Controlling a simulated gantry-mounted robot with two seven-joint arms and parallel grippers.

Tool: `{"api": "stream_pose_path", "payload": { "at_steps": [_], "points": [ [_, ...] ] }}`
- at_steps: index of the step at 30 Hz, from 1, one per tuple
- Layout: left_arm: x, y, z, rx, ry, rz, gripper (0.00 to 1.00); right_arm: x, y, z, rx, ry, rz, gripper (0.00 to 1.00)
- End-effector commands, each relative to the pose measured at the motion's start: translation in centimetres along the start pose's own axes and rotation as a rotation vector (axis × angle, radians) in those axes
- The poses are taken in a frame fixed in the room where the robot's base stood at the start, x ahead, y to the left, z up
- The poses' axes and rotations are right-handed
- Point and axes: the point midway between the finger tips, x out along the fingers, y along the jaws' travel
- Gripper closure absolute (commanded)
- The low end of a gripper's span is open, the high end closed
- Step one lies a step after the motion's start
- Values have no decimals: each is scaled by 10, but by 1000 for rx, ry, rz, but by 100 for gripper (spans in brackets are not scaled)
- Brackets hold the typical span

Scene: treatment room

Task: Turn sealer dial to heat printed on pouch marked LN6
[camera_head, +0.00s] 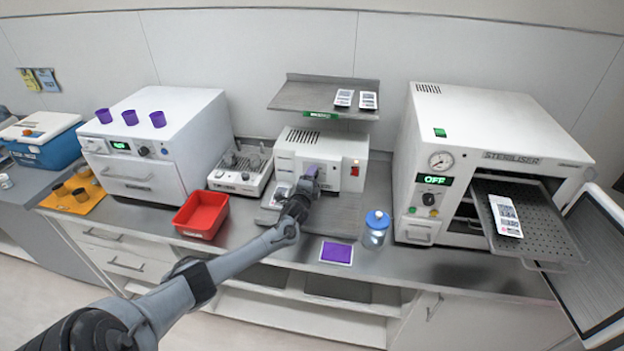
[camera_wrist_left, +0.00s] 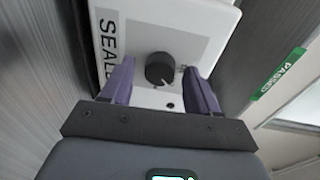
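The sealer (camera_head: 338,150) is a white box under a small shelf in the head view. In the left wrist view its face (camera_wrist_left: 205,20) carries large letters starting "SEAL". A round black dial (camera_wrist_left: 158,68) with a pale pointer mark sits on that face. My left gripper (camera_head: 311,171) is in front of the sealer. Its two purple fingers (camera_wrist_left: 157,78) are open on either side of the dial, with gaps showing between them and it. White printed pouches lie on the shelf (camera_head: 344,97) and on the steriliser tray (camera_head: 506,215); I cannot read LN6 on any.
A steriliser (camera_head: 470,130) with its tray out and door open stands right. A blue-capped bottle (camera_head: 376,228), purple pad (camera_head: 336,253) and red bin (camera_head: 202,215) are on the counter. The shelf (camera_head: 290,97) overhangs the sealer; a green PASSED label (camera_wrist_left: 278,75) is nearby.

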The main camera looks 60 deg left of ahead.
Motion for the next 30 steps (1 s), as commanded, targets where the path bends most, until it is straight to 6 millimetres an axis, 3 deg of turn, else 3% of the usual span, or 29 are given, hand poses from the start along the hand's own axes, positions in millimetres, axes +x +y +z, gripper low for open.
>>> {"api": "stream_pose_path", "payload": {
  "at_steps": [14, 30],
  "points": [
    [-9, 0, 0, 1, 2, -1, 38, -3, -1, -1, 4, 0, -3, 57],
    [-88, 1, 0, 1, 2, 2, 38, -16, 2, -5, -6, -1, 4, 57]
  ]
}}
